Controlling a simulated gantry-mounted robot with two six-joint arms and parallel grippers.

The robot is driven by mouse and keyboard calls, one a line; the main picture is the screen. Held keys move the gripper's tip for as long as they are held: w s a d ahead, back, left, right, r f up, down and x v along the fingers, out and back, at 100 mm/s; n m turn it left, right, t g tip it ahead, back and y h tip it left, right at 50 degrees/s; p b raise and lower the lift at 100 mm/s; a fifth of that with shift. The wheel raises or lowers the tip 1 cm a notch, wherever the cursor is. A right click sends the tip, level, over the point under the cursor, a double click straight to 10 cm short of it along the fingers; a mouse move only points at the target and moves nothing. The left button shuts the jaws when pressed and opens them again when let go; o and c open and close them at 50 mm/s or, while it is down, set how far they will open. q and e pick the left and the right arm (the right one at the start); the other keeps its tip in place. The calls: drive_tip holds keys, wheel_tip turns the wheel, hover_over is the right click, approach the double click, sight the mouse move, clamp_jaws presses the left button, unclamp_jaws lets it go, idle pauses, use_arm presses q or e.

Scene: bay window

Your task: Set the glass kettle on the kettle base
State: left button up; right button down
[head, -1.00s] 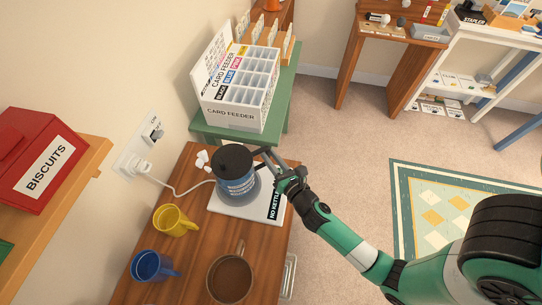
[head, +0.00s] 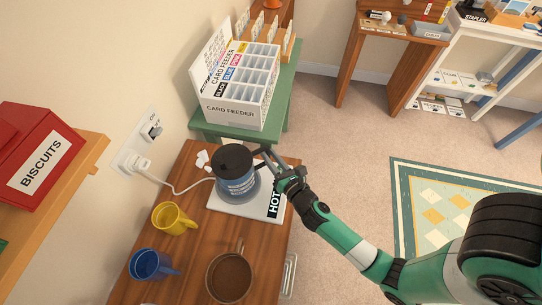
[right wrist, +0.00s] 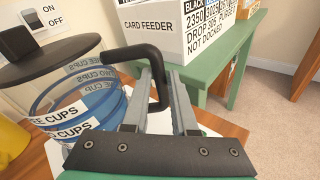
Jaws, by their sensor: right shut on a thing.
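The glass kettle (head: 238,182), blue-tinted with a black lid, stands upright on the white kettle base (head: 224,207) on the wooden table. The base's black display strip reads "HOT", the rest hidden by my arm. My right gripper (head: 266,160) is shut on the kettle's black handle at the kettle's right side. In the right wrist view the handle (right wrist: 134,53) passes between the fingers, and cup marks show on the kettle (right wrist: 85,100). My left gripper is not in view.
A yellow mug (head: 172,219), a blue mug (head: 151,265) and a brown mug (head: 230,276) stand nearer on the table. A cord runs from the base to the wall socket (head: 136,163). A card feeder (head: 243,98) stands behind on a green table.

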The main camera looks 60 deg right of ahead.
idle(0.7)
drive_tip(key=c, duration=0.6)
unclamp_jaws()
drive_tip(key=shift+f, duration=0.1)
drive_tip(key=shift+c, duration=0.2)
drive_tip(key=shift+f, duration=0.2)
drive_tip(key=v, duration=0.5)
drive_tip(key=b+v, duration=0.1)
drive_tip(key=v, duration=0.5)
drive_tip(key=shift+s+a+r, duration=0.1)
drive_tip(key=shift+s+r, duration=0.15)
